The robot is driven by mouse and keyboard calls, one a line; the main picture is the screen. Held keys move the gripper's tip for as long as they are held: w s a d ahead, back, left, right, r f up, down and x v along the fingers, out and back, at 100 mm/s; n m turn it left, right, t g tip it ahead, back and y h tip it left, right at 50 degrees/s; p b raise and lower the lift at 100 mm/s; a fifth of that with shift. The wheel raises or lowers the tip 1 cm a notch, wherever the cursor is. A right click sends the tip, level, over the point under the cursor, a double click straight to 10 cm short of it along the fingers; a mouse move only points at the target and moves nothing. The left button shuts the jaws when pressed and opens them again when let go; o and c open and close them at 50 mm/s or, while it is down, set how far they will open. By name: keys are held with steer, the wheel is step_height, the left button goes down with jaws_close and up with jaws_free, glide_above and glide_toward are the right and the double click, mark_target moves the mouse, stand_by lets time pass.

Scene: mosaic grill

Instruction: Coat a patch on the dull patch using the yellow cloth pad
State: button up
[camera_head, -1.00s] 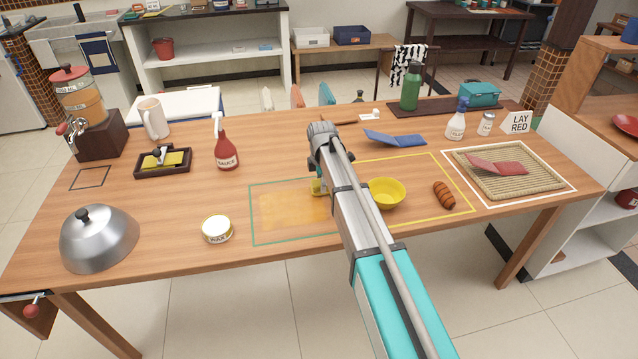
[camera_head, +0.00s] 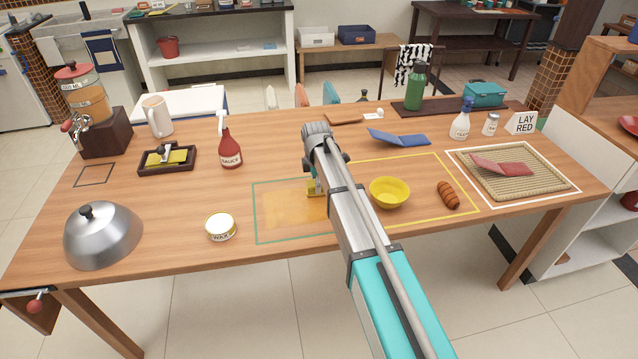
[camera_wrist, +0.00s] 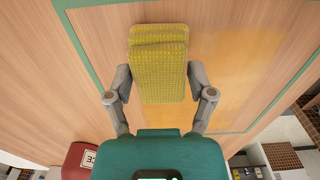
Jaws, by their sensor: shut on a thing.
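My gripper (camera_wrist: 160,88) is shut on the yellow cloth pad (camera_wrist: 160,65), with one finger on each side of it in the wrist view. In the head view a small part of the pad (camera_head: 313,188) shows beside my arm, at the patch's right side. My arm hides most of the gripper there. The dull patch (camera_head: 285,212) is an orange-tinted area inside a green outline (camera_head: 256,228) on the wooden table. The patch (camera_wrist: 225,75) also shows to the right of the pad in the wrist view. I cannot tell whether the pad touches the table.
A wax tin (camera_head: 221,228) stands left of the green outline. A yellow bowl (camera_head: 389,193) and a brown sausage (camera_head: 448,195) are right of my arm. A sauce bottle (camera_head: 230,150), a dark tray (camera_head: 166,160) and a metal dome (camera_head: 102,235) stand to the left.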

mark_target(272, 198)
steer(key=shift+s+a, duration=0.1)
steer(key=shift+a, duration=0.25)
steer(key=shift+s+a+f, duration=0.1)
steer(key=shift+s+a, duration=0.15)
steer(key=shift+a, duration=0.6)
steer(key=shift+s+a, duration=0.2)
steer(key=shift+a, duration=0.6)
steer(key=shift+s+a, duration=0.3)
steer(key=shift+a, duration=0.55)
steer(key=shift+s+a, duration=0.25)
steer(key=shift+a, duration=0.6)
steer(key=shift+a, duration=0.1)
steer(key=shift+s+a, duration=0.25)
steer(key=shift+a, duration=0.55)
steer(key=shift+s+a, duration=0.2)
steer(key=shift+a, duration=0.55)
steer(key=shift+s+a, duration=0.25)
steer(key=shift+a, duration=0.6)
steer(key=shift+s+a, duration=0.25)
steer(key=shift+a, duration=0.55)
